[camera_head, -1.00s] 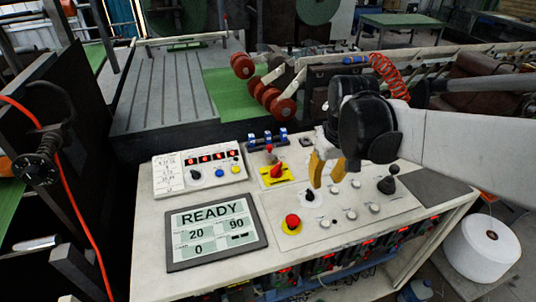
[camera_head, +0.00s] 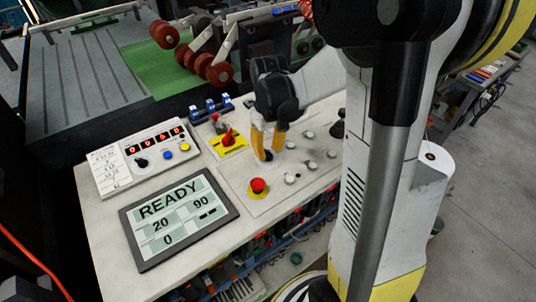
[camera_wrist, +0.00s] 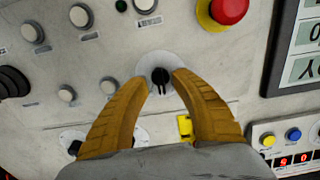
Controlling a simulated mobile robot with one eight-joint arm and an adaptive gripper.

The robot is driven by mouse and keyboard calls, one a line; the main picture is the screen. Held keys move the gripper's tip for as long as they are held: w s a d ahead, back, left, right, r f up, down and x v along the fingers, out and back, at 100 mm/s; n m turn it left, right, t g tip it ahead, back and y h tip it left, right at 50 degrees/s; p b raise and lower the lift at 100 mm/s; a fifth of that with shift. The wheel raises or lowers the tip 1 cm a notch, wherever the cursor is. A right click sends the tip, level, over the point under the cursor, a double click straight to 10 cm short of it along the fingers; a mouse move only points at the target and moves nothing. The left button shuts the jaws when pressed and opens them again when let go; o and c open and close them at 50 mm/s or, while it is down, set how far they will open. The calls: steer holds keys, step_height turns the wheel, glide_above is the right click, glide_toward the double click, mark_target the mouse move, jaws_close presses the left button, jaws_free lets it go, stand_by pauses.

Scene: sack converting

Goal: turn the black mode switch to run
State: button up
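A small black switch (camera_wrist: 160,77) on a round white plate sits between the two yellow fingertips of my gripper (camera_wrist: 161,80) in the wrist view. The fingers are open, one on each side of the knob, with a narrow gap showing on both sides. The knob's ridge points toward the bottom of the wrist view. In the head view my gripper (camera_head: 266,156) reaches down at the panel behind the red stop button, and its fingers mostly hide the switch. I cannot read the switch's position labels.
A red stop button (camera_head: 257,187) on a yellow base stands close by. A red-handled switch (camera_head: 229,138) on a yellow plate lies behind left. Several push buttons (camera_head: 290,179) surround the gripper. A display (camera_head: 180,217) reads READY, 20, 90, 0. Another black knob (camera_wrist: 73,148) is partly covered.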

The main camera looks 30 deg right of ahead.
steer(key=shift+f, duration=0.45)
jaws_close()
steer(key=m, duration=0.4)
steer(key=shift+m, duration=0.3)
steer(key=m, duration=0.4)
steer(key=shift+m, duration=0.3)
